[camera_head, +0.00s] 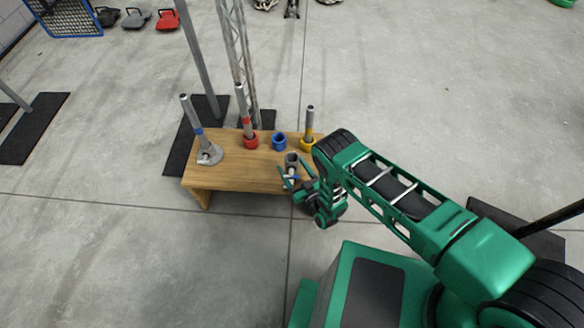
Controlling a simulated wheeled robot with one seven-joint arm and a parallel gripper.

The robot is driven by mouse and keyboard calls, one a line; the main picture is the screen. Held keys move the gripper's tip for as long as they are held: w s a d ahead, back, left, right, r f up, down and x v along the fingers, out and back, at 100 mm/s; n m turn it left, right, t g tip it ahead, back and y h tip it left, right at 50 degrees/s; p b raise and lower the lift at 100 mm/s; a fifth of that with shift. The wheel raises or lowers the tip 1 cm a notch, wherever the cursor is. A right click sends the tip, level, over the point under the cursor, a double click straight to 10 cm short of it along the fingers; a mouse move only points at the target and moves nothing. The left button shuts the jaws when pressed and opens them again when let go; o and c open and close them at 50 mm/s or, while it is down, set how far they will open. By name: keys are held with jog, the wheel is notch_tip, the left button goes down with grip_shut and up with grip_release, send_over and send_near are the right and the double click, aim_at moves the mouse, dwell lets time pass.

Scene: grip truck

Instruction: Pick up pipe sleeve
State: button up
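A short grey hollow cylinder (291,159), which looks like the pipe sleeve, stands near the front right of a low wooden table (232,178). My gripper (297,173) is at the table's front edge, just in front of this cylinder. Its green fingers are spread apart, with part of a grey piece and a small blue part showing between them. The view is too small to tell whether the fingers touch anything. The cylinder's lower part is partly hidden by the gripper.
Behind stand a blue-banded pipe (191,113) on a grey base, a red-banded pipe (243,107) in a red ring (250,142), an empty blue ring (279,141) and a yellow-banded pipe (309,121) in a yellow ring (306,145). A lattice truss (236,50) rises behind the table.

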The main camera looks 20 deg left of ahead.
jog(key=c, duration=1.5)
jog(key=shift+r, duration=0.1)
jog(key=shift+c, duration=0.2)
